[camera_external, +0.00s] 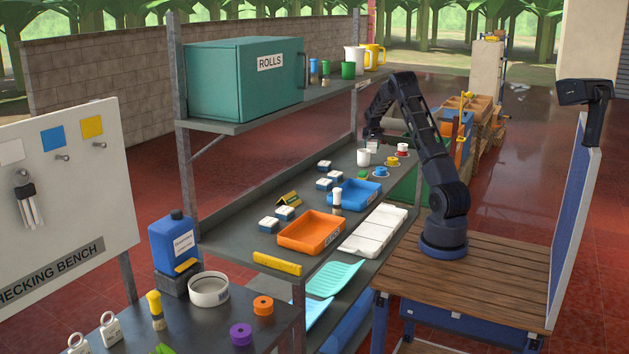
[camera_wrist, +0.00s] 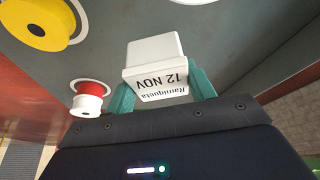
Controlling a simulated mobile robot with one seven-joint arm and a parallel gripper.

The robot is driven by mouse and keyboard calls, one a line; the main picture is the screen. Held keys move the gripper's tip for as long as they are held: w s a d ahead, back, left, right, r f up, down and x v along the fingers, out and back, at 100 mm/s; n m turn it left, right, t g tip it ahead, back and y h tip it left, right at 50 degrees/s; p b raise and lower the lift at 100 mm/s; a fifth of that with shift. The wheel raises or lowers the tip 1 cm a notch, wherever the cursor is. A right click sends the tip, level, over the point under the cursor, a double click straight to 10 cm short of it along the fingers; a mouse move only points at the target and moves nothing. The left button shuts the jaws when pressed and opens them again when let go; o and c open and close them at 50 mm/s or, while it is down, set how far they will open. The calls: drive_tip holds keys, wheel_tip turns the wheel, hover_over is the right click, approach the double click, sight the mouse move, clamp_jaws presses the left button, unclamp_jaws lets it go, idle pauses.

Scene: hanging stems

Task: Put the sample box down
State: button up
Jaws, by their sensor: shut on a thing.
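In the wrist view, the sample box (camera_wrist: 158,62) is a white block with a label face reading "Ramiqueta 12 NOV", upside down in this picture. My gripper (camera_wrist: 162,92) has its two teal fingers on either side of the box and is shut on it. A grey surface lies behind the box; I cannot tell whether the box touches it. In the external view my gripper (camera_external: 372,142) is over the far end of the grey bench shelf (camera_external: 235,240), small and partly hidden by my arm, and the held box is hard to make out there.
In the wrist view, a yellow round piece (camera_wrist: 38,22) and a red-and-white spool (camera_wrist: 88,98) sit left of the box. In the external view, several white-lidded boxes (camera_external: 335,176), a blue tray (camera_external: 355,194), an orange tray (camera_external: 308,232) and white trays (camera_external: 374,232) occupy the shelf.

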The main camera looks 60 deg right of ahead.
sight(372, 151)
drive_tip(key=shift+f, duration=2.05)
drive_tip(key=shift+f, duration=0.1)
drive_tip(key=o, duration=1)
drive_tip(key=shift+a+r, duration=0.1)
drive_tip(key=shift+r, duration=0.4)
drive_tip(key=v, duration=1.1)
drive_tip(key=shift+s+a, duration=0.15)
drive_tip(key=shift+a, duration=0.05)
drive_tip(key=shift+r, duration=0.1)
